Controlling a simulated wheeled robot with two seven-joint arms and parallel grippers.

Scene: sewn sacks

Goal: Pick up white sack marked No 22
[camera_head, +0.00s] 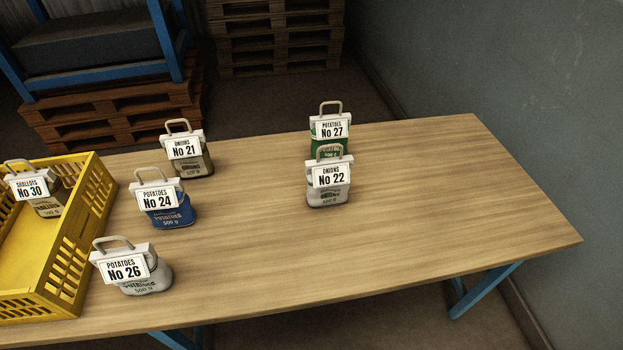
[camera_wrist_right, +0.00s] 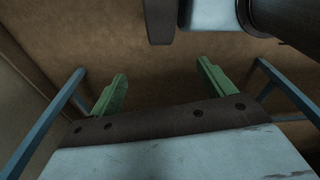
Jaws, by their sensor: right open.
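The white sack marked No 22 (camera_head: 329,194) stands upright on the wooden table, right of the middle in the head view. Its label reads Onions No 22, and a loop handle rises above the label. It stands just in front of the green sack No 27 and partly hides it. My right gripper (camera_wrist_right: 160,90) shows in the right wrist view with its two green fingers apart and nothing between them. No sack shows in that view. Neither gripper is in the head view.
The green sack No 27 (camera_head: 330,129) is close behind. Sacks No 21 (camera_head: 187,150), blue No 24 (camera_head: 166,205) and white No 26 (camera_head: 133,272) stand to the left. A yellow crate (camera_head: 75,245) holds sack No 30 (camera_head: 40,195). The table's right side (camera_head: 460,200) is clear.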

